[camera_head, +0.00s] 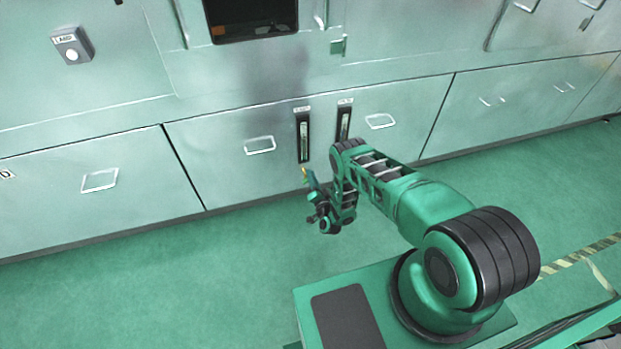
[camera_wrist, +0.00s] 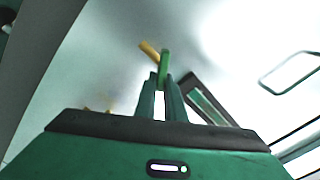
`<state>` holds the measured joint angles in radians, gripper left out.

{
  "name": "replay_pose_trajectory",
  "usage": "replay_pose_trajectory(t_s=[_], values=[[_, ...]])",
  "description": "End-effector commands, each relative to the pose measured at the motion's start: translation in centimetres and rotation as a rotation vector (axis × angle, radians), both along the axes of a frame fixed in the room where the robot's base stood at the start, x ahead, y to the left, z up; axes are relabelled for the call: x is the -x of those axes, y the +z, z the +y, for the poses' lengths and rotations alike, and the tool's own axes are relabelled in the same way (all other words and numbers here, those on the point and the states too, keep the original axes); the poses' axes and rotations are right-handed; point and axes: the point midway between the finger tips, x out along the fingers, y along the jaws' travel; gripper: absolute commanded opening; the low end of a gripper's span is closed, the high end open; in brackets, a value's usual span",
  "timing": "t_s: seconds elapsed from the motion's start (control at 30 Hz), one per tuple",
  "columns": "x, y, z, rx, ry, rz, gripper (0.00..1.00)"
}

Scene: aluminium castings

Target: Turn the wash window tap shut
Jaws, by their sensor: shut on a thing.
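A small tap with a yellow lever (camera_wrist: 149,49) shows at my fingertips in the wrist view. A bright green piece (camera_wrist: 164,66) stands between the fingertips, against the yellow part. My gripper (camera_wrist: 162,82) is shut on this tap. In the head view the yellow of the tap (camera_head: 304,170) shows just below the left gauge, low on the cabinet front, with my gripper (camera_head: 309,178) at it. The fingers hide part of the tap, and I cannot tell how far it is turned. No label on it can be read.
Two upright gauges, left (camera_head: 303,139) and right (camera_head: 344,123), sit on the panel above my gripper. Drawer handles (camera_head: 260,145) and (camera_head: 380,121) stick out on either side. The green floor (camera_head: 180,270) left of my base is clear. A labelled switch box (camera_head: 72,47) is at upper left.

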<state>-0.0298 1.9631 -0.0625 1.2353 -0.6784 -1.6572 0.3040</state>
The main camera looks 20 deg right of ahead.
Motion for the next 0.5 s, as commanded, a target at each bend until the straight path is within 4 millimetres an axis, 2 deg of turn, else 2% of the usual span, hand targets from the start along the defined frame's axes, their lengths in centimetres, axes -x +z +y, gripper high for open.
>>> replay_pose_trajectory(t_s=[0.5], values=[[0.14, -1.22, -0.95, -0.446, -0.005, 0.001, 0.00]])
